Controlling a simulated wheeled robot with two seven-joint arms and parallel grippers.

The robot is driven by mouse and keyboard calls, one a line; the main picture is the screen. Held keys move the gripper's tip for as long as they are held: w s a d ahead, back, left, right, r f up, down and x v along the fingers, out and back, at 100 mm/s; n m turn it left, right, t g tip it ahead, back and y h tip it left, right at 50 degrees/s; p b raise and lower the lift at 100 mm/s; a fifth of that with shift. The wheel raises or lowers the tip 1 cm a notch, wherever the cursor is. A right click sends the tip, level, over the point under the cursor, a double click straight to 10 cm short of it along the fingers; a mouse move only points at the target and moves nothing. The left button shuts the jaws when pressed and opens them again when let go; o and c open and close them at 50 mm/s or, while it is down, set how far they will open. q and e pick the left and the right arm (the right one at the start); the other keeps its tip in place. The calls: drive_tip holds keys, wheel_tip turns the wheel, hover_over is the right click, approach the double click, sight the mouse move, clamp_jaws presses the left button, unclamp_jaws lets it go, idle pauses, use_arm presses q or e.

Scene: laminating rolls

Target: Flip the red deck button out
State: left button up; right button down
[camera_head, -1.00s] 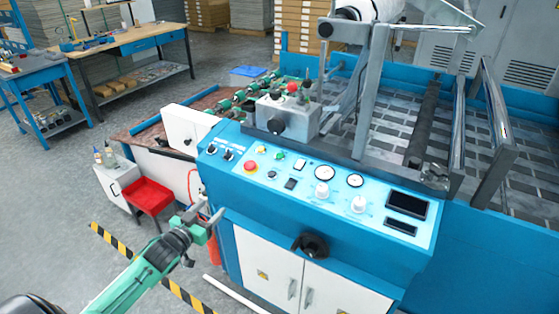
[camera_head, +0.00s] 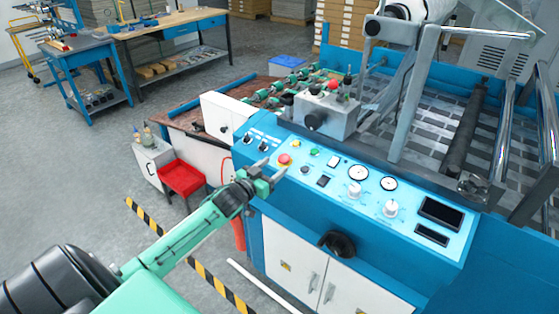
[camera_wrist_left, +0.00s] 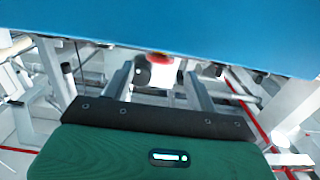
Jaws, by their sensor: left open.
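The red deck button (camera_head: 284,159) sits on a yellow base at the left end of the blue control deck (camera_head: 312,160). My left gripper (camera_head: 273,169) is open and empty. Its fingertips are at the deck's front left edge, just in front of the button; I cannot tell whether they touch it. In the left wrist view the two fingers (camera_wrist_left: 157,84) stand apart. My right gripper is not in view.
Near the button are a green button (camera_head: 314,152), black switches (camera_head: 262,145), gauges (camera_head: 358,173) and white knobs (camera_head: 355,189). A black handle (camera_head: 337,243) sticks out below the deck. A red bin (camera_head: 181,179) stands left. The floor in front is mostly clear.

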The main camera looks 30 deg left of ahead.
sight(281, 161)
use_arm(q)
drive_tip(key=w, duration=0.3)
drive_tip(key=shift+w+d, duration=0.15)
drive_tip(key=shift+w, duration=0.3)
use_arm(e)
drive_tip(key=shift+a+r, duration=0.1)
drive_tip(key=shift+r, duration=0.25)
